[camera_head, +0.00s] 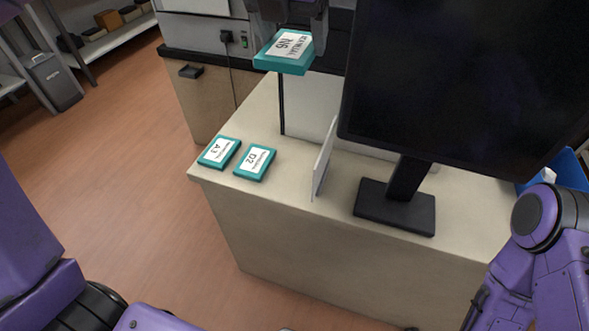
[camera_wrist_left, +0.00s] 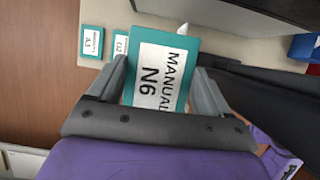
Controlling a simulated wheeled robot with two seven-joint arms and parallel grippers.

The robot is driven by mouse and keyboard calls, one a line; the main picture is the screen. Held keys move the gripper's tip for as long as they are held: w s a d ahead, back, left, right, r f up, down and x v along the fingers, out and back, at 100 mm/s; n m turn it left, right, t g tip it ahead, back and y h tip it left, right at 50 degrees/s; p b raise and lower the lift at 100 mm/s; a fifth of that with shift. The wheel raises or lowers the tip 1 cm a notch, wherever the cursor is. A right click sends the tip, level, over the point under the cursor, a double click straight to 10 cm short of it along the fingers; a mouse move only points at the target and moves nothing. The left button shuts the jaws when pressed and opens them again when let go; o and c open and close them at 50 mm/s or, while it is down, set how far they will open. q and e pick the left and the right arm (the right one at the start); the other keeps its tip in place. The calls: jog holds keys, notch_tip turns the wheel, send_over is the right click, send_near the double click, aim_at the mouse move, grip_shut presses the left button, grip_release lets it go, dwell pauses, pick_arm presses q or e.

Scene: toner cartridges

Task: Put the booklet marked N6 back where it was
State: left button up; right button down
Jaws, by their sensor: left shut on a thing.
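The teal booklet marked N6 (camera_head: 286,50), with a white label reading MANUAL N6, is held up in the air at the top of the head view. My left gripper (camera_head: 288,22) is shut on it. In the left wrist view, the N6 booklet (camera_wrist_left: 160,75) sits between the two grey fingers of my left gripper (camera_wrist_left: 163,88), label facing the camera. Below it in the head view, two similar teal booklets, A3 (camera_head: 219,152) and D2 (camera_head: 255,162), lie flat side by side on the pale counter (camera_head: 235,215). My right arm shows at the right, but its gripper does not.
A thin white upright panel (camera_head: 324,160) stands on the counter right of D2. A large black monitor (camera_head: 460,80) on a stand (camera_head: 395,207) fills the right side. A blue bin (camera_head: 568,170) is at the far right. Bare counter lies behind A3 and D2.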

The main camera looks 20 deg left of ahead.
pick_arm(q)
notch_tip(320, 180, down, 8)
jog(key=r+b, duration=0.1)
jog(key=b, duration=0.8)
send_over(296, 170)
jog(key=s, duration=0.1)
notch_tip(296, 170, down, 8)
notch_tip(296, 170, down, 18)
jog(key=b, duration=0.4)
jog(key=shift+r, duration=0.25)
pick_arm(e)
notch_tip(296, 170, down, 16)
jog(key=shift+w+f, duration=0.25)
pick_arm(q)
jog(key=shift+s, duration=0.1)
jog(key=shift+f, duration=0.25)
jog(key=o, duration=1.1)
pick_arm(e)
jog(key=shift+f, duration=0.1)
pick_arm(q)
jog(key=shift+r, duration=0.2)
jog(key=p+v, duration=0.2)
jog(key=v, duration=1)
jog(key=shift+r+p, duration=0.15)
jog(key=shift+p, duration=0.2)
pick_arm(e)
notch_tip(296, 170, up, 3)
jog(key=shift+f, duration=0.1)
